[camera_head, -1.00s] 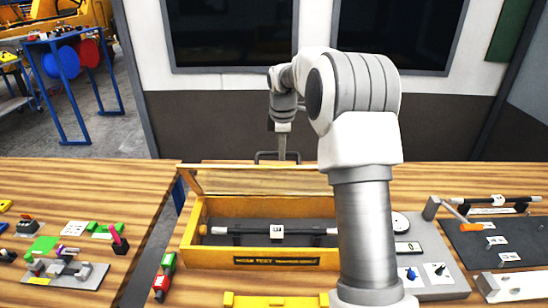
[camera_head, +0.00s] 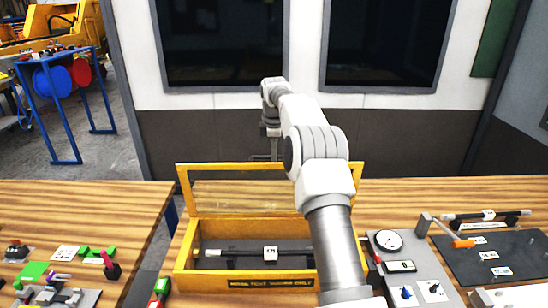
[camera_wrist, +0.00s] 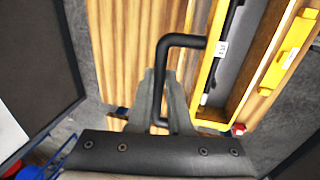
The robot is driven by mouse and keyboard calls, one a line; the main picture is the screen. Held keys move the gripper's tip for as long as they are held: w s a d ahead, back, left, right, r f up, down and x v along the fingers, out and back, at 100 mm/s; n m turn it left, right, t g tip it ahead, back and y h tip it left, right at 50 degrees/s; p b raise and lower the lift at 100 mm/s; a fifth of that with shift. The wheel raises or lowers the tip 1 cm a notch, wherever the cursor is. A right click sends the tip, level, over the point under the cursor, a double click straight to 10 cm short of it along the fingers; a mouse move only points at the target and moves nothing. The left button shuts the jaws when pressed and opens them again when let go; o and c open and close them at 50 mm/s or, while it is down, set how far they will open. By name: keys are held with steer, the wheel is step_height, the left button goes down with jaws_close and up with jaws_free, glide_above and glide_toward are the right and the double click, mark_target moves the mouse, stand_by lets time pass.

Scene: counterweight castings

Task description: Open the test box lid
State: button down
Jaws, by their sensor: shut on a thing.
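The test box (camera_head: 245,283) is a yellow box on the wooden table, open at the top. A dark rod with a white label (camera_head: 270,254) lies inside it. Its yellow-framed lid (camera_head: 236,167) with a clear panel stands raised along the box's back edge. A black bar handle (camera_wrist: 186,41) shows in the wrist view, beside the yellow frame. My gripper (camera_wrist: 160,78) is shut on the handle, with both fingers close around the bar. In the head view, my gripper (camera_head: 272,148) is behind the lid's top edge, and my arm hides the box's right part.
A panel with a dial gauge (camera_head: 388,240) and knobs stands right of the box. Further right is a dark board (camera_head: 490,253) with labelled parts. Small coloured parts (camera_head: 35,272) lie on the left table (camera_head: 90,210). A gap separates the tables. The wood behind the box is clear.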

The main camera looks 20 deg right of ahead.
steer(key=shift+w+d+f, duration=0.2)
steer(key=shift+w+f, duration=0.2)
steer(key=shift+w, duration=0.25)
steer(key=c, duration=0.8)
jaws_free()
steer(key=shift+w, duration=0.15)
steer(key=shift+c, duration=0.2)
steer(key=shift+r, duration=0.15)
steer(key=v, duration=0.7)
steer(key=shift+r, duration=0.2)
